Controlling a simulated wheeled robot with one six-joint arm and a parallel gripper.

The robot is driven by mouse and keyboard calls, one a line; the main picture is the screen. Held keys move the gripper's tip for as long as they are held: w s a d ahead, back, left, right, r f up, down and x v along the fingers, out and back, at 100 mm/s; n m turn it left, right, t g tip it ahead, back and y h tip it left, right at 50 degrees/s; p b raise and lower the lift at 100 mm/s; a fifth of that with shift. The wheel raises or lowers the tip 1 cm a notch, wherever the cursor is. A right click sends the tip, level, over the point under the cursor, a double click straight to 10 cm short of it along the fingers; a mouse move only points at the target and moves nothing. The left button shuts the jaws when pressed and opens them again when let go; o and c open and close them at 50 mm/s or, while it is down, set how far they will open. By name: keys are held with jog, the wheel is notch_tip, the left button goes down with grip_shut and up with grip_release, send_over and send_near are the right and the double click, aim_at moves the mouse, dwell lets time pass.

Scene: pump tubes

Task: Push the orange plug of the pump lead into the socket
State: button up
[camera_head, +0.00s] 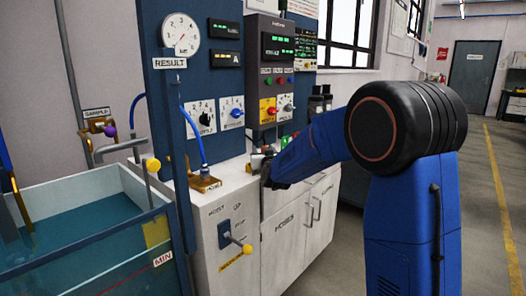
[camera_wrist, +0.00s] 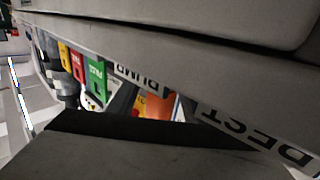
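An orange piece (camera_wrist: 160,104) shows in the wrist view, partly hidden between large grey surfaces; it may be the orange plug, but I cannot tell for sure. It lies between a PUMP label (camera_wrist: 140,78) and a REST label (camera_wrist: 250,130). My gripper (camera_head: 267,176) is low over the front edge of the white cabinet top in the head view, seen small and dark. Its fingertips and anything between them are not clear. I cannot make out the lead or the socket.
Green (camera_wrist: 96,80), yellow and red blocks stand in a row in the wrist view. In the head view, the blue panel (camera_head: 168,110) and grey meter box (camera_head: 268,40) rise behind the white cabinet (camera_head: 290,235). A water tank (camera_head: 90,250) is at left. Open floor is at right.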

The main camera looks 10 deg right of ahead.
jog(key=shift+f, duration=0.25)
jog(key=s, duration=1.7)
jog(key=shift+s+a+r, duration=0.2)
jog(key=shift+a, duration=0.2)
